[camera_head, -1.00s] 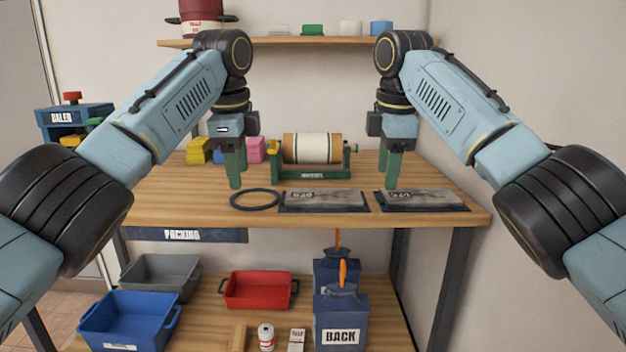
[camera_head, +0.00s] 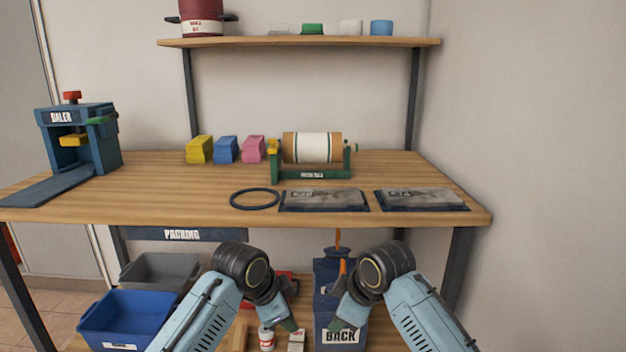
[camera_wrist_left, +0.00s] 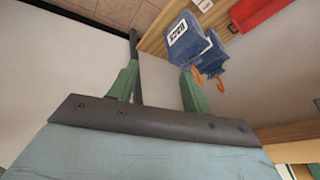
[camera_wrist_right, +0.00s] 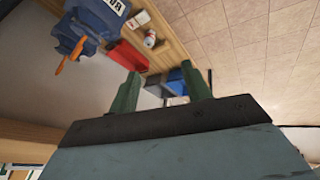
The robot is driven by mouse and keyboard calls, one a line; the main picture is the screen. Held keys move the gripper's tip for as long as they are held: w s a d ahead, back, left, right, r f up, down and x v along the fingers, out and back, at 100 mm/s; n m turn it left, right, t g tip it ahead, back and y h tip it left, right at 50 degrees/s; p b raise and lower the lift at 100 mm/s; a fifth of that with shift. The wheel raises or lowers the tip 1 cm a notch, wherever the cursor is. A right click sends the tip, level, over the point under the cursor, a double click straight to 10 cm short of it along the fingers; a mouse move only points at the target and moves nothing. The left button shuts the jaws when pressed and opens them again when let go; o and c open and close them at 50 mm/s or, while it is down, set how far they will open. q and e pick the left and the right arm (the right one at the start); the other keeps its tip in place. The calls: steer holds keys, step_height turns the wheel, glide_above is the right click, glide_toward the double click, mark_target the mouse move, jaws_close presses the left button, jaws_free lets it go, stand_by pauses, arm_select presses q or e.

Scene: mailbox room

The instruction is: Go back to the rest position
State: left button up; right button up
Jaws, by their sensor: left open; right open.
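My left gripper (camera_head: 286,325) is low in the head view, in front of the lower shelf and below the table edge. Its green fingers (camera_wrist_left: 160,85) stand apart and empty in the left wrist view. My right gripper (camera_head: 338,325) is low beside it, to the right. Its green fingers (camera_wrist_right: 162,92) are also apart with nothing between them in the right wrist view. Both arms are folded down, clear of the table top (camera_head: 150,190).
On the table are a baler (camera_head: 78,140), several coloured blocks (camera_head: 226,150), a roller stand (camera_head: 312,150), a black ring (camera_head: 255,199) and two dark-edged plates (camera_head: 325,200). Below are a blue bin (camera_head: 125,318), a grey bin (camera_head: 160,270) and a blue BACK container (camera_head: 340,312).

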arm_select(q)
steer(key=s+a+f+n+t+h, duration=0.1)
steer(key=s+a+f+n+t, duration=0.2)
steer(key=s, duration=0.4)
steer(key=s+a+f+n, duration=0.1)
steer(key=s+f+n, duration=0.25)
steer(key=s, duration=0.25)
arm_select(e)
steer(key=s+d+f+m+t+y, duration=0.1)
steer(key=s+d+f+m+t, duration=0.1)
steer(key=s+f+m, duration=0.3)
steer(key=s+d+f+m+t, duration=0.1)
steer(key=s+d+f, duration=0.15)
steer(key=s, duration=0.55)
arm_select(q)
steer(key=s+a+r+n+t+y, duration=0.2)
steer(key=s+a+n, duration=0.3)
steer(key=s+a, duration=0.3)
steer(key=s+r+t, duration=0.1)
steer(key=s, duration=0.3)
steer(key=shift+s, duration=0.25)
arm_select(e)
steer(key=s+d+r+m+t+h, duration=0.1)
steer(key=s+d+r+m, duration=0.1)
steer(key=s, duration=0.4)
steer(key=s+d+r+m+t+h, duration=0.1)
steer(key=s+d+r+m+t, duration=0.1)
steer(key=s+d, duration=0.3)
steer(key=shift+s+d+m, duration=0.15)
steer(key=shift+s+m, duration=0.55)
